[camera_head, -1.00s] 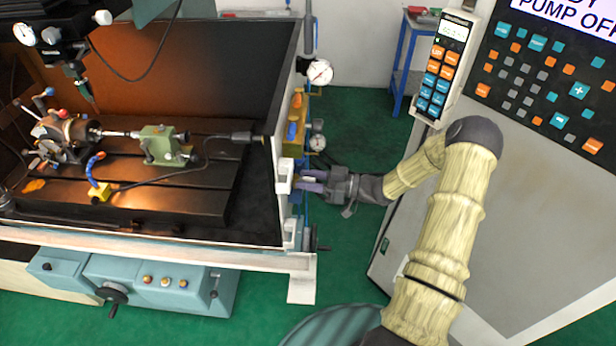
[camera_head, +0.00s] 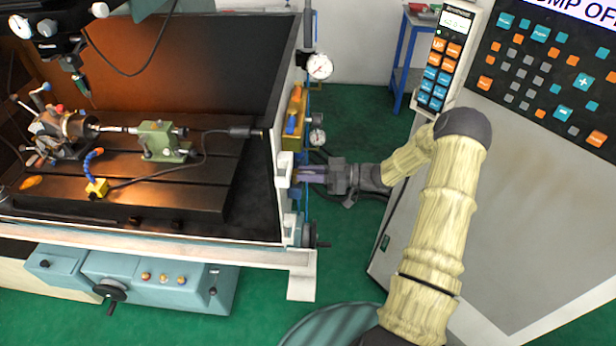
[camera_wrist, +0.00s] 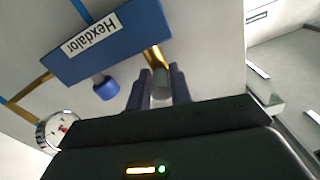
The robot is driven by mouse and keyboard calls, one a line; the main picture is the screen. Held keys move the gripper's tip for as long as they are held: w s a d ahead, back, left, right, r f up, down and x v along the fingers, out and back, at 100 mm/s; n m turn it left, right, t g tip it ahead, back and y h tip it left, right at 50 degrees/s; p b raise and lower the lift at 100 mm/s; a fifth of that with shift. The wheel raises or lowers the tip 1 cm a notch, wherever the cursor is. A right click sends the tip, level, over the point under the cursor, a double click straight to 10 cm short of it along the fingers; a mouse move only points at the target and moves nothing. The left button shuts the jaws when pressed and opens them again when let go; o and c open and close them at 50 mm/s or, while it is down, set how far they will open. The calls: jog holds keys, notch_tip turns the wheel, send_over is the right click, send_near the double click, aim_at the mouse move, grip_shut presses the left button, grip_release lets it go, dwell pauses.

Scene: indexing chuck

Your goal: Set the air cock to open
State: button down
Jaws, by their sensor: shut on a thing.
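In the wrist view, my gripper (camera_wrist: 160,92) has its two dark fingers closed around a small grey cylindrical end (camera_wrist: 160,80), seemingly the handle end of the air cock. A brass-coloured stem (camera_wrist: 155,56) runs from it up towards a blue block (camera_wrist: 112,40) labelled Hexdalor. A blue knob (camera_wrist: 106,88) stands beside the fingers on the left. In the head view, my gripper (camera_head: 312,174) reaches left to the right side of the machine; the fingers hide the gripped part there, and the cock's setting cannot be read.
A gauge (camera_wrist: 55,130) shows at lower left in the wrist view. In the head view, two dial gauges (camera_head: 319,66) (camera_head: 317,137) and a yellow unit (camera_head: 294,118) sit above my gripper. A control cabinet (camera_head: 500,220) stands at right. Green floor lies between.

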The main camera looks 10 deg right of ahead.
jog(key=c, duration=1.3)
grip_release()
jog(key=shift+c, duration=0.2)
jog(key=b+v, duration=0.4)
jog(key=v, duration=1.3)
jog(key=shift+d, duration=0.15)
